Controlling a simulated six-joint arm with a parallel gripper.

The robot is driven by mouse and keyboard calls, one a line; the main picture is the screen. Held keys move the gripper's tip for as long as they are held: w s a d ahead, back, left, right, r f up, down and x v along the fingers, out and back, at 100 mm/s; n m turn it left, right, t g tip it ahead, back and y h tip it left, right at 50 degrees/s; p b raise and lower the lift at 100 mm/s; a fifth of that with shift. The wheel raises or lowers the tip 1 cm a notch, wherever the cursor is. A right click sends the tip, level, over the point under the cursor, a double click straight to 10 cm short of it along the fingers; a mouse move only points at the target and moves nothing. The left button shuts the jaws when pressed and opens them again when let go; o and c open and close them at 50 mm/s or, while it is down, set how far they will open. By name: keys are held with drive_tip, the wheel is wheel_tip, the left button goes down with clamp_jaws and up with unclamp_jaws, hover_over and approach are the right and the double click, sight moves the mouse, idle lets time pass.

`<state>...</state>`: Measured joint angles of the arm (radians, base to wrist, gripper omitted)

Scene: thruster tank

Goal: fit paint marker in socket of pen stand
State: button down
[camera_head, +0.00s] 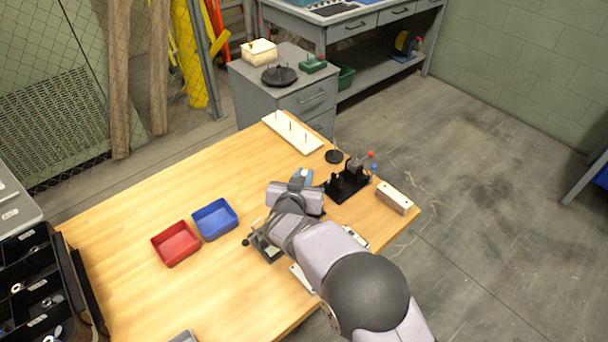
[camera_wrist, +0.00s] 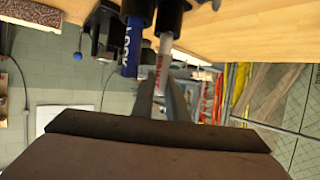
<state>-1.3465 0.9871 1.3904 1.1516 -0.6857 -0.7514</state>
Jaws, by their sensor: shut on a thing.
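The paint marker (camera_wrist: 162,62) is a slim white barrel with red lettering, seen in the wrist view. My gripper (camera_wrist: 160,88) is shut on it; in the head view my gripper (camera_head: 302,180) is low over the table, just left of the pen stand. The black pen stand (camera_head: 345,186) is at the table's right side. A black cylinder (camera_wrist: 172,16) covers the marker's far end; I cannot tell whether it is a cap or a socket. A blue lettered marker (camera_wrist: 132,45) is beside the paint marker. My arm hides the paint marker in the head view.
Red (camera_head: 176,243) and blue (camera_head: 214,219) trays are left of my arm. A white pegged board (camera_head: 292,132) and a black round base (camera_head: 334,156) lie behind the stand. A pale block (camera_head: 394,197) is right of it. The table's left middle is clear.

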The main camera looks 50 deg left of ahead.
drive_tip(key=shift+f, duration=0.3)
idle(0.4)
drive_tip(key=shift+f, duration=0.35)
drive_tip(key=shift+f, duration=0.3)
idle(0.6)
drive_tip(key=c, duration=1.7)
unclamp_jaws()
drive_tip(key=shift+o, duration=0.2)
drive_tip(key=b+v, duration=0.1)
drive_tip(key=v, duration=0.6)
drive_tip(key=shift+d+r, duration=0.15)
drive_tip(key=shift+s+r, duration=0.1)
drive_tip(key=shift+s, duration=0.05)
